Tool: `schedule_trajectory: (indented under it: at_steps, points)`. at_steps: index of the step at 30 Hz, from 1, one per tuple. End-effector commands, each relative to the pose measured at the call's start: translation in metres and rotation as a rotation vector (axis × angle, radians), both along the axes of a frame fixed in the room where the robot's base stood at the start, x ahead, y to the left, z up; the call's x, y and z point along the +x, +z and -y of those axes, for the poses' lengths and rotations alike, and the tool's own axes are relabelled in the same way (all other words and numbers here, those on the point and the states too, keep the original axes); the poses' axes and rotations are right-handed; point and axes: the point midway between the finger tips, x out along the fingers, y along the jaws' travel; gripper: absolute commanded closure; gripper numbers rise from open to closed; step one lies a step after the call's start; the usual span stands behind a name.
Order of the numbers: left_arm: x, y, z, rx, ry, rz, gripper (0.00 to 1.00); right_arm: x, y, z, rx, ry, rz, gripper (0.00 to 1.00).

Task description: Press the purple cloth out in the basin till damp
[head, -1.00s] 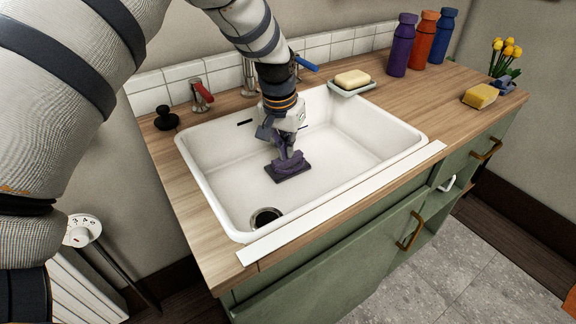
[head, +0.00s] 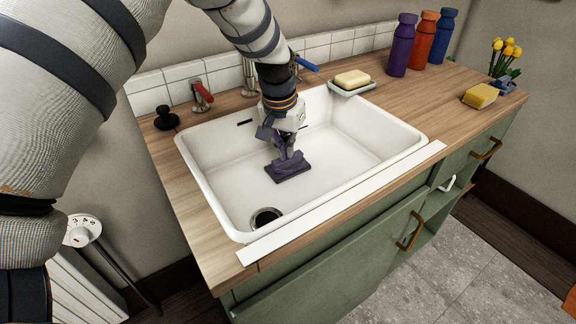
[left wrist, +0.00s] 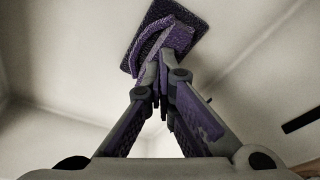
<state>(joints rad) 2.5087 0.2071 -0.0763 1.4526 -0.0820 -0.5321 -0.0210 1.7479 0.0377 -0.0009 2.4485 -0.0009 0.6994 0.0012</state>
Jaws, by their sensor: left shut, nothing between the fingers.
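The purple cloth (head: 288,170) lies folded on the floor of the white basin (head: 345,165), a little behind the drain. It also shows in the left wrist view (left wrist: 182,22), dark with a raised fold on top. My left gripper (head: 290,153) points down at the cloth from above. Its fingers come together at the tips (left wrist: 163,62), shut with nothing between them. The tips are at the top of the cloth; exact contact is hard to see. My right gripper is out of view.
The drain (head: 265,217) is near the basin's front left. A red-handled tap (head: 202,94) and a black stopper (head: 166,118) stand behind left. A soap dish (head: 352,88), several bottles (head: 401,45) and a yellow sponge (head: 480,96) are on the right counter.

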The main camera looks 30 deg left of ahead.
Motion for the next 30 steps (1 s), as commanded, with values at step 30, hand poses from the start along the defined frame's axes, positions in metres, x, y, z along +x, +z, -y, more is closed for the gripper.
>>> schedule_trajectory:
  at_steps: [30]
  points:
    - [-0.001,0.056,0.000,-0.001,0.000,-0.004,1.00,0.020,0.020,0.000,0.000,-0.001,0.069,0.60]
